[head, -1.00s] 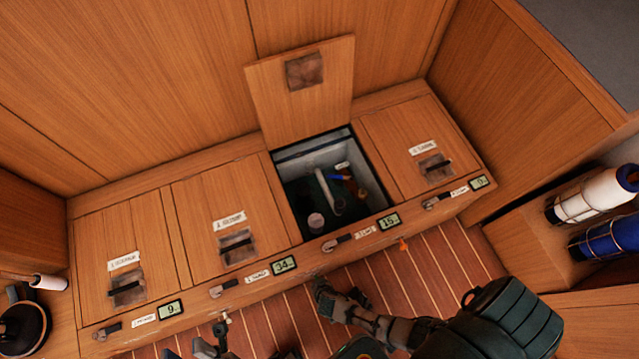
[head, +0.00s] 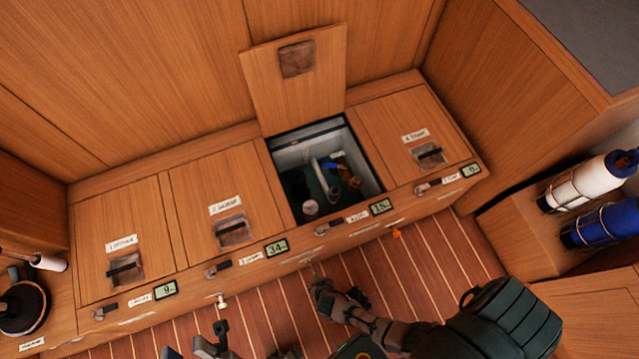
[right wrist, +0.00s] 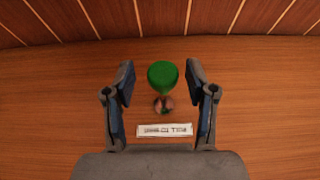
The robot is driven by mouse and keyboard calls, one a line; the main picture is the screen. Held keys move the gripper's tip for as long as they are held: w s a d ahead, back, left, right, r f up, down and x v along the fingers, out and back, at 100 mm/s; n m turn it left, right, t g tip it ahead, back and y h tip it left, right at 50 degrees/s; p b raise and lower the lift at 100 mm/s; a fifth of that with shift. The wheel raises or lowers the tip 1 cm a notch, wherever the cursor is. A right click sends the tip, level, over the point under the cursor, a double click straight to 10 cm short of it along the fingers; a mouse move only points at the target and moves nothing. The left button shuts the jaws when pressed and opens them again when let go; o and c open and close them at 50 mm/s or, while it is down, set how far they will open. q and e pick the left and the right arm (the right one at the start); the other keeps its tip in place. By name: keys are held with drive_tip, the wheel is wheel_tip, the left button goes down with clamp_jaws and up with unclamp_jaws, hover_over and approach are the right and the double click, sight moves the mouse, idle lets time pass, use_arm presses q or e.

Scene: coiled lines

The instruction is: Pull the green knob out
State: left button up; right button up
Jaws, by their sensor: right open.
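The green knob (right wrist: 163,75) shows in the right wrist view, standing out from a wooden panel on a short brownish stem. A white label (right wrist: 165,130) sits below it in that view. My right gripper (right wrist: 160,68) is open, with one finger on each side of the knob and a gap to both. In the head view my right gripper (head: 322,291) is at the bench front, where only a tiny green spot shows. My left gripper (head: 200,343) is at the bottom edge of the head view, fingers apart, seemingly empty and partly cut off.
The wooden bench has labelled lids, latches and small displays; one hatch (head: 318,180) stands open. A white knob (head: 221,300) and an orange knob (head: 396,232) are along its front. White and blue bottles (head: 595,187) are racked at right. Striped floor (head: 440,255) is clear.

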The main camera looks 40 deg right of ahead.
drive_tip(key=v, duration=1.2)
idle(0.5)
